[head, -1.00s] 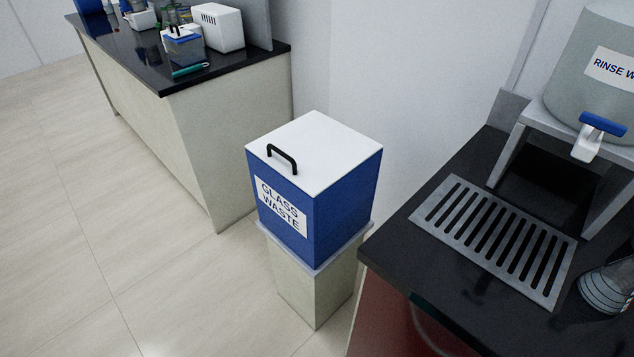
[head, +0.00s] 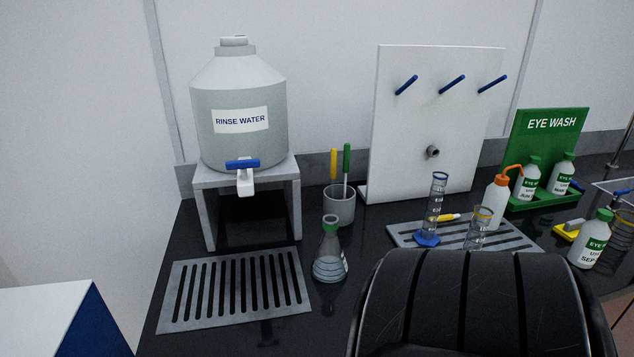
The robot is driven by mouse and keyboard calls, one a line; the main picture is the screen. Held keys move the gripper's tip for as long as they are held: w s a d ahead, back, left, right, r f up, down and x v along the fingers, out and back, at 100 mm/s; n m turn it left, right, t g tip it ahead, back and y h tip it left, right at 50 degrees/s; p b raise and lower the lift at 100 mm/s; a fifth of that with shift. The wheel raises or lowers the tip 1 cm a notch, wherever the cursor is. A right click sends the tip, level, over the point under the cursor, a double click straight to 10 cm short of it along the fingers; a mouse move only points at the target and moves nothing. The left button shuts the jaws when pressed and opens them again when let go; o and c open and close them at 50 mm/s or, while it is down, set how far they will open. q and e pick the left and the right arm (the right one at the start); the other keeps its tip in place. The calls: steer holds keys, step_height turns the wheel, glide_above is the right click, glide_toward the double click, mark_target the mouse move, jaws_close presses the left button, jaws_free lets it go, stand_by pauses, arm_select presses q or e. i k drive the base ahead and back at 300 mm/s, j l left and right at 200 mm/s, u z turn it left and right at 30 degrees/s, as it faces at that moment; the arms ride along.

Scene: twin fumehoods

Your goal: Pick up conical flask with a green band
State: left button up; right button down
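The conical flask with a green band (head: 330,262) stands upright on the black bench, in the middle of the head view. It is clear glass, with the green band around its neck and white graduation marks on its body. It stands just right of the slotted metal drain grate (head: 238,290) and in front of a grey cup (head: 339,206) of brushes. Nothing covers the flask. Neither of my grippers is in view.
A rinse water tank (head: 238,105) stands on a grey stand behind the grate. Right of the flask, a second grate holds a measuring cylinder (head: 433,212) and other glassware. A large black ribbed shape (head: 480,310), unclear what, hides the bench's front right.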

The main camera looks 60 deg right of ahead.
mark_target(329, 264)
steer(key=z, duration=2.2)
